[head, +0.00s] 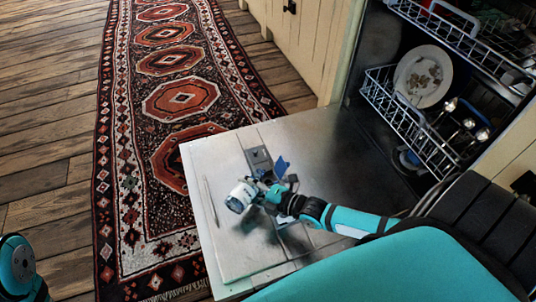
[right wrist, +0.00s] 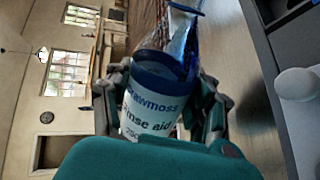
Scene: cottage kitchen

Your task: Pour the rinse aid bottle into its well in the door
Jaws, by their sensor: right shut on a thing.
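The dishwasher door (head: 230,240) lies open and flat. A grey dispenser panel (head: 258,157) is set into its upper part, and the well in it is too small to make out. My right gripper (head: 277,182) is low over the door, beside the panel, shut on the rinse aid bottle (head: 282,166). In the right wrist view the bottle (right wrist: 152,106) is clear blue with a white label, held between the dark fingers and lying tipped over. I cannot tell if liquid is flowing. My left gripper is out of view.
The dishwasher racks (head: 415,120) stand out at the upper right, with a soiled plate (head: 423,76) and cutlery. A patterned rug (head: 170,90) runs along the wooden floor left of the door. A cream cabinet (head: 310,40) stands behind.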

